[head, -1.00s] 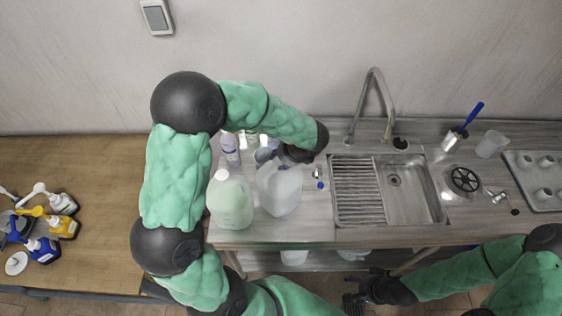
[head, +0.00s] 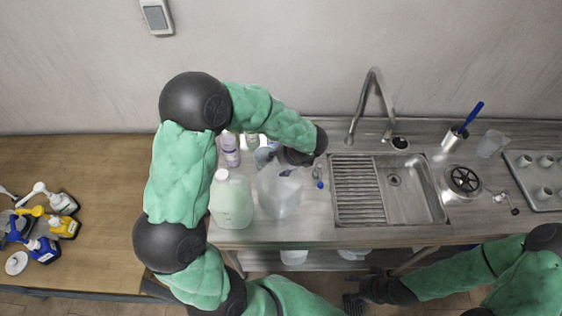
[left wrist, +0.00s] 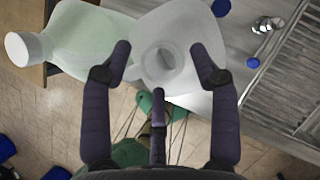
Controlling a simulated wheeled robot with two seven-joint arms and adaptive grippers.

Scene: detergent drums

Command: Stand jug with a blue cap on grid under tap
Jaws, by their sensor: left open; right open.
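A translucent white jug (head: 280,192) stands on the counter left of the sink. In the left wrist view, this jug (left wrist: 183,28) shows its round neck from above, with no blue cap visible on it. My left gripper (left wrist: 161,62) is open, its fingers on either side of the neck; contact is unclear. A small blue cap (head: 319,184) lies right of the jug. The grid (head: 357,190) is the ribbed left part of the sink, near the tap (head: 372,100). My right gripper (head: 354,299) is open and empty below the counter's front edge.
A pale green jug with a white cap (head: 231,203) stands close on the left. A purple-white bottle (head: 230,150) stands behind. The sink basin (head: 405,190) and the grid are empty. A brush in a holder (head: 454,138) is at the right. Pump bottles (head: 62,228) stand on the left table.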

